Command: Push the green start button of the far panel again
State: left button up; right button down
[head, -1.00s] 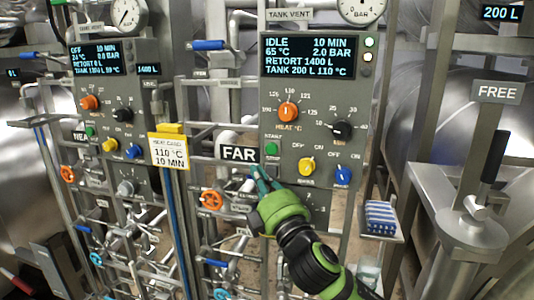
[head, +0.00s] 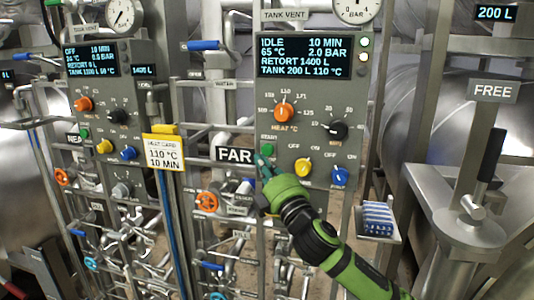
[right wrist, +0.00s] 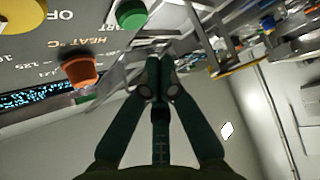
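The far panel (head: 300,115) is grey, beside a black FAR sign (head: 235,154). Its display (head: 304,57) reads IDLE, 10 MIN, 65 °C, 2.0 BAR. The green start button (head: 267,150) sits at the panel's lower left, partly covered by my fingertips. My right gripper (head: 262,162) has its dark green fingers together, empty, just below the button. In the right wrist view the closed fingertips (right wrist: 159,62) point near the green button (right wrist: 131,13), with a gap in the picture; I see no contact. My left gripper is out of view.
The yellow knob (head: 303,167) and blue knob (head: 340,176) sit right of the start button, with the orange heat knob (head: 284,112) above. The yellow-clipped heat card (head: 164,152) hangs at left. An orange valve wheel (head: 207,202) and pipes lie below.

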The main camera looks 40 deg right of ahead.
aim_at(262, 149)
jog(key=shift+w+d, duration=0.8)
jog(key=shift+d, duration=0.15)
jog(key=shift+w+d, duration=0.1)
dwell(0.8)
jog(key=shift+w+d, duration=0.2)
jog(key=shift+w+d+r, duration=0.1)
jog(key=shift+w+d, duration=0.3)
jog(key=shift+d, duration=0.1)
dwell(1.2)
jog(key=shift+s+a, duration=0.7)
jog(key=shift+a, duration=0.05)
jog(key=shift+a, duration=0.1)
jog(key=shift+s+a+p, duration=0.45)
jog(key=shift+s+a, duration=1.15)
jog(key=shift+a, duration=0.2)
